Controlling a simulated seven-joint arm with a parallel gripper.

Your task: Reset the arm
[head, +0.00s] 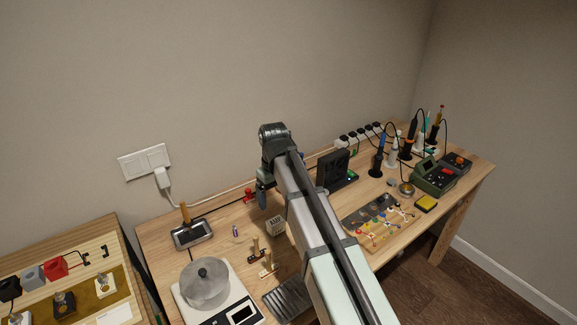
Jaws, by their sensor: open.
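My arm reaches from the bottom edge up over the workbench (160,239). It bends down at the wrist near the middle of the head view. My gripper (262,197) hangs below the wrist, above the back part of the bench. It is small and partly hidden by my own arm. It is open, and nothing shows held in it.
A metal pot (204,284) stands on a white device at the front left. A tool in a dark tray (192,233) is behind it. A black fan-like unit (333,170), soldering irons (377,150) and a green station (434,176) stand to the right. A power strip (360,136) lies along the wall.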

